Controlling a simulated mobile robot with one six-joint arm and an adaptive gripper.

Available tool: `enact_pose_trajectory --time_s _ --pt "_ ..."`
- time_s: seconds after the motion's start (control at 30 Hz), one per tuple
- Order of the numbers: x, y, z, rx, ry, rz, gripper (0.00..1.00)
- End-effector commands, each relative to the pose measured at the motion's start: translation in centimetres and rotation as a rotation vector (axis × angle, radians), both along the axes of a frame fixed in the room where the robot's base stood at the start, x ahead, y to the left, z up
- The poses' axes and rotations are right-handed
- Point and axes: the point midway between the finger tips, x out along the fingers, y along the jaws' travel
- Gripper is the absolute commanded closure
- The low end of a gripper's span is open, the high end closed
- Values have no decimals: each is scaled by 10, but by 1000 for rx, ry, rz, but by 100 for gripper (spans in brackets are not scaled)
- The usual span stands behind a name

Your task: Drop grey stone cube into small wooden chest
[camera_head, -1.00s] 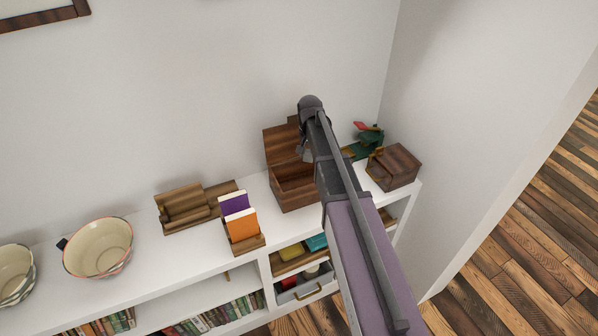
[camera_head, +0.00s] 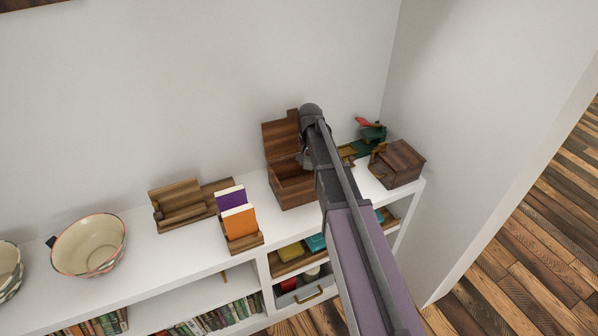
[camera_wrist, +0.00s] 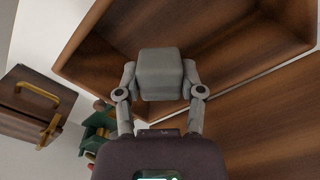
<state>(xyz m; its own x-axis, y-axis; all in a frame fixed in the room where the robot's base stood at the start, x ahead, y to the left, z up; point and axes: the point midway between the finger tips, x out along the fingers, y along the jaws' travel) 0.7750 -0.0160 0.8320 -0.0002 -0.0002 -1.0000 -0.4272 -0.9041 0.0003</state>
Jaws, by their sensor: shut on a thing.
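The small wooden chest (camera_head: 291,193) stands open on the white shelf top, its lid tilted up at the back near the wall. In the wrist view the chest's open box (camera_wrist: 90,62) fills the upper part. My gripper (camera_wrist: 160,92) is shut on the grey stone cube (camera_wrist: 160,70), one finger on each side. The cube shows in front of the chest's interior in that view; its exact height over the chest is hard to tell. In the head view my gripper (camera_head: 306,158) is at the chest's opening, and my arm hides the cube and part of the chest.
A closed dark wooden box (camera_head: 398,164) and a green and red object (camera_head: 371,134) stand to the right. A book holder with orange and purple books (camera_head: 238,222), a wooden stand (camera_head: 180,204) and a bowl (camera_head: 90,245) are left. Walls border the back and right.

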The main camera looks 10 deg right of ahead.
Motion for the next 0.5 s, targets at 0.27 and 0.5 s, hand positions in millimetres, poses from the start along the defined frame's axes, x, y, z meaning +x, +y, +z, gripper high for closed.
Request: enact_pose_trajectory --time_s 0.27,0.5 --pt "0 -1 -3 0 0 -1 100" --pt "0 -1 -3 0 0 -1 29"
